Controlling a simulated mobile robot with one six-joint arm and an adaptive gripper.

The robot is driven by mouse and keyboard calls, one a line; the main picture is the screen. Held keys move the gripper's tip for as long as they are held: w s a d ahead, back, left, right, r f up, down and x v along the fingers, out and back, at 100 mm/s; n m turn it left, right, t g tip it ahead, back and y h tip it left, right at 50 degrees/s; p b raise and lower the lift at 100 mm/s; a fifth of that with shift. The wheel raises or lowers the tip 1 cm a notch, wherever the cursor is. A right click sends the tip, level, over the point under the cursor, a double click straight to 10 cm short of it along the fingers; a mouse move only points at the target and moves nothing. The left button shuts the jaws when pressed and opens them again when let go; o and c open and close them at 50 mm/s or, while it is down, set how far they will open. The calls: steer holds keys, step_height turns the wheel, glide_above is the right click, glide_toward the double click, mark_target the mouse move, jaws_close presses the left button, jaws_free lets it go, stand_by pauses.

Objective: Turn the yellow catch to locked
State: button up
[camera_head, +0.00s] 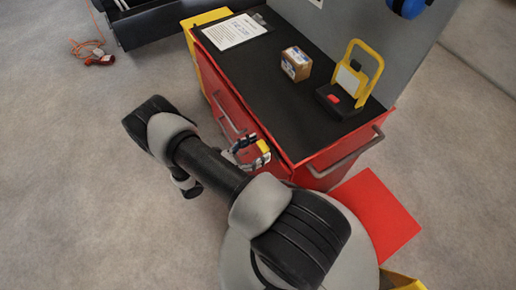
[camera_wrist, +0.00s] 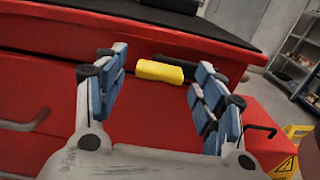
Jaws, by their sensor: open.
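The yellow catch (camera_wrist: 160,71) is a short yellow bar lying nearly level on the front of the red tool cabinet (camera_wrist: 150,120). It also shows in the head view as a small yellow piece (camera_head: 263,146) at the cabinet's near edge. My gripper (camera_wrist: 160,66) has its blue-padded fingers apart, with the catch between them in the wrist view. No contact with the catch shows. In the head view my gripper (camera_head: 246,154) is close to the cabinet front, partly hidden by my arm. Any lock marking is not readable.
The cabinet's black top (camera_head: 270,85) carries a small cardboard box (camera_head: 296,63), a white sheet (camera_head: 235,31) and a yellow-framed device (camera_head: 350,85). A grey side handle (camera_head: 345,155) juts out at the right. A red panel (camera_head: 378,215) lies below it.

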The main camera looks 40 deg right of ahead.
steer(key=shift+d, duration=0.35)
steer(key=shift+c, duration=0.3)
jaws_close()
stand_by(0.4)
